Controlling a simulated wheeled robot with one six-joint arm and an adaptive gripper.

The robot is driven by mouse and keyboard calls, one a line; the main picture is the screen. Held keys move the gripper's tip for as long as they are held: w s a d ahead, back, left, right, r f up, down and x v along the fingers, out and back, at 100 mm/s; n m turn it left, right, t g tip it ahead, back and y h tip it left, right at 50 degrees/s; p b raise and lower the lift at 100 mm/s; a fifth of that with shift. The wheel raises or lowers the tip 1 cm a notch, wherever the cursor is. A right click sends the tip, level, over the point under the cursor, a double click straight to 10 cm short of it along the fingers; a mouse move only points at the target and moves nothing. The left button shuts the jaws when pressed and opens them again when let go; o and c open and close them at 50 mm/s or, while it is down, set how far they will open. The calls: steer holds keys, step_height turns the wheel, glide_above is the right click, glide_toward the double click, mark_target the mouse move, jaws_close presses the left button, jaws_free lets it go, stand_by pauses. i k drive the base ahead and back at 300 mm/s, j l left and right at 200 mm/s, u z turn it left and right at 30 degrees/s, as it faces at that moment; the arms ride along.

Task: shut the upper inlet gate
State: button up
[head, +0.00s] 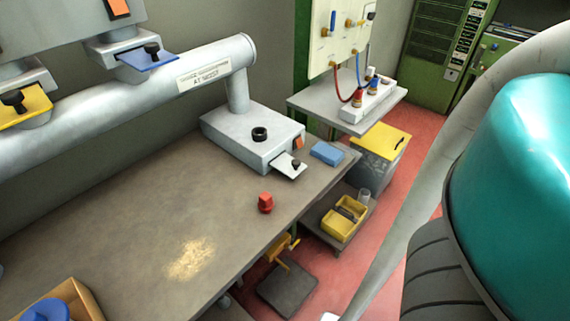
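In the head view, a grey pipe (105,103) runs along the wall above the bench. A blue gate plate (148,60) with a black knob sticks out below a grey branch fitting at the pipe. A yellow gate plate (22,108) with a black knob sticks out of another fitting at the far left. The pipe bends down into a grey box (246,134) on the bench, and a bare metal gate plate (290,167) with a black knob sticks out of its front. I cannot tell which is the upper inlet gate. My gripper is not in view.
A red stopper-like piece (265,203), a blue block (326,153) and a sawdust patch (190,259) lie on the bench (120,205). An open box (82,296) stands at the front left. A side shelf (335,115) and yellow-lidded bin (386,140) stand beyond. Red floor shows between.

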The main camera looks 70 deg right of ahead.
mark_target(291, 166)
steer(key=l+z, duration=0.1)
steer(key=z, duration=1)
steer(key=k+z, duration=0.1)
steer(key=k, duration=0.7)
